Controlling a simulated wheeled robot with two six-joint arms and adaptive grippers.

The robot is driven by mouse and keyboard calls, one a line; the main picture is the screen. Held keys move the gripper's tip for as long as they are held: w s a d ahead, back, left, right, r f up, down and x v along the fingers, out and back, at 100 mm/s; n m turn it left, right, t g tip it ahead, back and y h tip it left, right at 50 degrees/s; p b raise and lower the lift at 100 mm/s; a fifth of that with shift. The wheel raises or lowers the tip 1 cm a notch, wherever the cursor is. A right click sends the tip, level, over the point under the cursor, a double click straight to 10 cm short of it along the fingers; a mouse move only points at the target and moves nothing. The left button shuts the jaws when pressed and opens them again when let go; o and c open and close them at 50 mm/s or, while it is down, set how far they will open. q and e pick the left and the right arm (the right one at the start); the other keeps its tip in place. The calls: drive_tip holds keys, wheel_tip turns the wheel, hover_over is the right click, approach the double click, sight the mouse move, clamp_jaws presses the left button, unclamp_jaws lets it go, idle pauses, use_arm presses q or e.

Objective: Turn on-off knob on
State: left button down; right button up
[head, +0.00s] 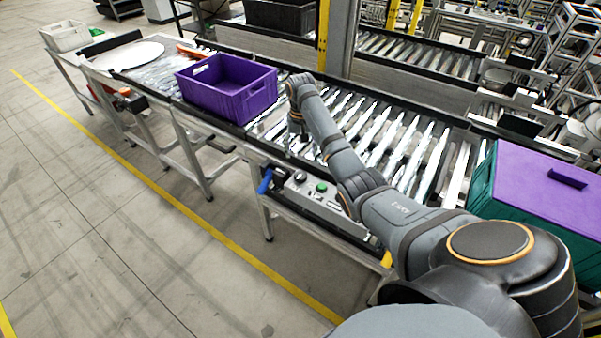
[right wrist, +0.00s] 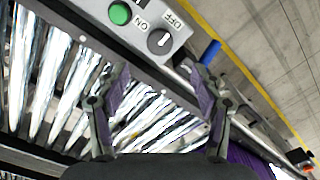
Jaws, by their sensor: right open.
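The on-off knob (right wrist: 159,41) is a dark round knob on a grey control panel (right wrist: 178,40), with the labels ON and OFF beside it. Which label it points to is too small to tell. In the head view the knob (head: 299,177) sits on the panel at the conveyor's front side. My right gripper (right wrist: 159,78) is open and empty, its two fingers apart. The knob appears just beyond and between the fingertips, not touched. In the head view the right gripper (head: 294,146) hangs over the rollers, behind the panel, partly hidden by its arm. My left gripper is not in view.
A green button (right wrist: 119,13) is next to the knob. A blue handle (head: 265,181) sticks out left of the panel. A purple crate (head: 243,111) stands on the conveyor to the left. A teal bin with a purple lid (head: 545,195) stands at right.

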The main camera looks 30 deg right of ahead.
sight(301, 175)
wheel_tip(301, 175, down, 11)
drive_tip(key=shift+r+p, duration=0.2)
drive_tip(key=shift+p, duration=0.65)
drive_tip(key=shift+c, duration=0.4)
drive_tip(key=c, duration=1.1)
